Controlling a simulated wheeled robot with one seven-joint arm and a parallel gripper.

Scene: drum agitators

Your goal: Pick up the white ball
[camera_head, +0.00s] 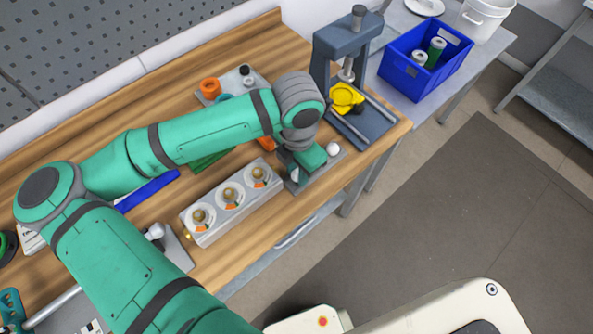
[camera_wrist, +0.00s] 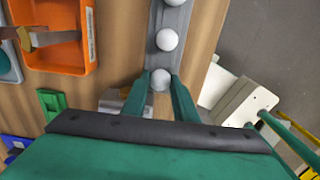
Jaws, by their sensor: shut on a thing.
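In the head view my gripper (camera_head: 302,170) is low over the rail. One white ball (camera_head: 333,149) shows at the rail's far end; the arm and gripper hide much of the rest.
A grey block with three dials (camera_head: 231,201) stands left of my gripper. A blue-grey press (camera_head: 345,60) with a yellow part (camera_head: 346,98) stands behind it. An orange tray (camera_wrist: 62,60) lies left of the rail. A blue bin (camera_head: 411,80) stands on another table.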

